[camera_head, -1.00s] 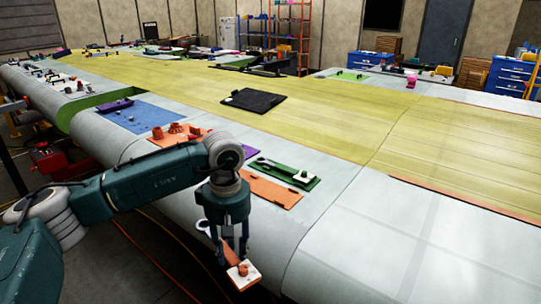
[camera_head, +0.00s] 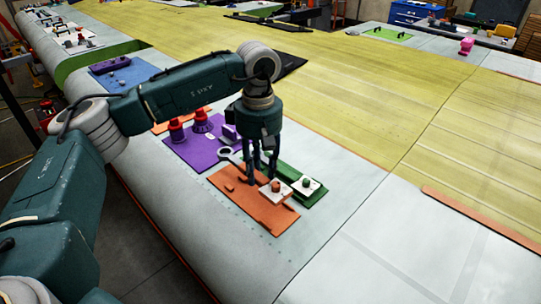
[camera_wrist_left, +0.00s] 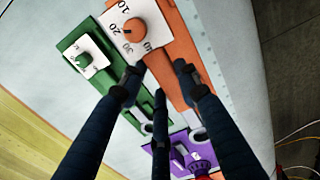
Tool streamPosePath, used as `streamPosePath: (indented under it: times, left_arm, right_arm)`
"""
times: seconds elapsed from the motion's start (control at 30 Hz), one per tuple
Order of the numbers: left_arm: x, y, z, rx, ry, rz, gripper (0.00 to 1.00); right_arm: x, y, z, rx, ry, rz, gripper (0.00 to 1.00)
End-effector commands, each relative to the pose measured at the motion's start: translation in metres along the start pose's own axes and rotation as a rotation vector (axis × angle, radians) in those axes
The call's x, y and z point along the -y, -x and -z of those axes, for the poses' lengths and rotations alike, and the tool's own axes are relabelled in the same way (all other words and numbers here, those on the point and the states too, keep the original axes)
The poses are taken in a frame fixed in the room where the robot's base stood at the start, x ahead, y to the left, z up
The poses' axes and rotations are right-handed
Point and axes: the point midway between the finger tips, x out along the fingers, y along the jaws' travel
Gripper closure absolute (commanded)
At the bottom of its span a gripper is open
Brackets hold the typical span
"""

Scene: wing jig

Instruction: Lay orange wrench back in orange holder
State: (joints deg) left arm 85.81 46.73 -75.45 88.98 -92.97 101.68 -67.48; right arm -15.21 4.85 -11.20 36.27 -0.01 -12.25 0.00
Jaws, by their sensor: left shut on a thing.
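The orange wrench (camera_head: 277,191) has a white dial plate with an orange knob at one end and a grey ring at the other. My left gripper (camera_head: 261,181) is shut on its handle, fingers pointing down. The wrench is over the orange holder (camera_head: 243,205), a flat board; its dial is at the board's right side, by the green holder. I cannot tell whether it touches the board. In the left wrist view the wrench's dial (camera_wrist_left: 133,27) and the orange holder (camera_wrist_left: 185,60) overlap, and the fingers (camera_wrist_left: 157,78) hide part of the handle. My right gripper is not seen.
A green holder (camera_head: 318,199) with a green-knobbed wrench (camera_head: 305,184) lies close behind. A purple board (camera_head: 190,153) with red-topped items (camera_head: 201,122) lies to the left. The pale wing surface (camera_head: 345,240) to the right is clear.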

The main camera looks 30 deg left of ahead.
Motion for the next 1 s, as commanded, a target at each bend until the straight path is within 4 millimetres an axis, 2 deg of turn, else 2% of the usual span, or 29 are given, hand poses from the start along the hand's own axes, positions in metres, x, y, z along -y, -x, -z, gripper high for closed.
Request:
streamPosePath:
  times: [0.2, 0.37, 0.47, 0.73, 0.87, 1.0]
  left_arm:
    - [0.000, -0.012, 0.000, 0.000, 0.000, -0.001, 1.00]
    - [0.000, -0.030, 0.000, 0.000, -0.001, -0.001, 1.00]
    - [0.000, -0.041, 0.000, -0.001, -0.001, 0.000, 1.00]
    - [0.000, -0.055, 0.000, 0.000, -0.001, -0.002, 1.00]
    - [0.000, -0.055, 0.000, 0.000, -0.001, -0.002, 1.00]
    - [0.000, -0.055, 0.000, 0.000, -0.001, -0.002, 1.00]
  right_arm:
    - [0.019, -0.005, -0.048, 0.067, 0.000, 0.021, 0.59]
    - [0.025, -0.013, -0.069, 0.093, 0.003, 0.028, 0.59]
    - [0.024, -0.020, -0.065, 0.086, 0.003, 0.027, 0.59]
    - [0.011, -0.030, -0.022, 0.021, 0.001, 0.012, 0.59]
    - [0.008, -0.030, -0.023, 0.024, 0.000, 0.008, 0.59]
    - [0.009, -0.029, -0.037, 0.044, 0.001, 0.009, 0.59]
